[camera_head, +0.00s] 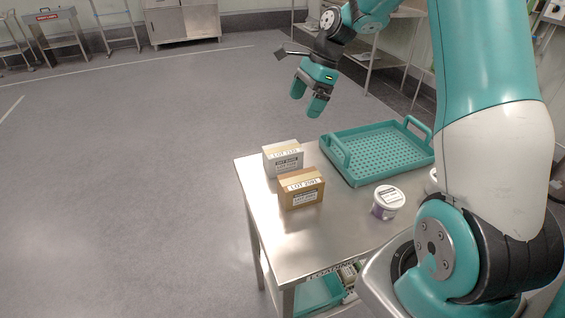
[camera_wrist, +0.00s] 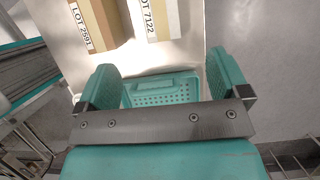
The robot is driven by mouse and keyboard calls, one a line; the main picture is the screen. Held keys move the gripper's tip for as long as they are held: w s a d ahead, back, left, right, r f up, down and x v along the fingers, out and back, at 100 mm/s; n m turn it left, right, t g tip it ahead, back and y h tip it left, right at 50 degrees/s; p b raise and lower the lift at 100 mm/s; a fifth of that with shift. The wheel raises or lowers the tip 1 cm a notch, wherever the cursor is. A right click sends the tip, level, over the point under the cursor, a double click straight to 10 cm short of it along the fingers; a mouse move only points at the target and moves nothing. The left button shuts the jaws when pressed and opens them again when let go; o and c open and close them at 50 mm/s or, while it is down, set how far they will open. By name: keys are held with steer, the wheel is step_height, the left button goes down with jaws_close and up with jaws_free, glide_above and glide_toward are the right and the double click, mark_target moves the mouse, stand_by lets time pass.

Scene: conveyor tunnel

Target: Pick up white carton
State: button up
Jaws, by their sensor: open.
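The white carton (camera_head: 283,162), with a tan strip along its top and a lot label, stands upright on the steel table behind the brown carton. In the wrist view its labelled top (camera_wrist: 147,18) is at the upper edge, partly cut off. My gripper (camera_head: 308,101) is open and empty, raised well above the table's far side, fingers pointing down. In the wrist view the gripper (camera_wrist: 162,72) shows its two teal fingers apart, with the white carton beyond their tips and not between them.
The brown carton (camera_head: 301,190) stands close in front of the white one. A teal perforated tray (camera_head: 347,174) with raised handles is to the right, and a white lidded tub (camera_head: 388,202) is in front of it. The steel table (camera_head: 285,250) is bare at its front left.

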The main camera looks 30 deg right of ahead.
mark_target(285, 148)
steer(key=x, duration=1)
steer(key=shift+s+a+f+p, duration=0.1)
steer(key=shift+a+f+p, duration=0.1)
steer(key=shift+p, duration=0.2)
steer(key=shift+d+p+x, duration=0.15)
steer(key=shift+p+x, duration=0.2)
steer(key=shift+x, duration=1.1)
steer(key=shift+d+p+x, duration=0.1)
steer(key=shift+p+x, duration=0.25)
steer(key=shift+x, duration=1.15)
steer(key=c, duration=1.1)
step_height(285, 148, up, 20)
steer(key=shift+f+b, duration=0.1)
steer(key=shift+b, duration=0.4)
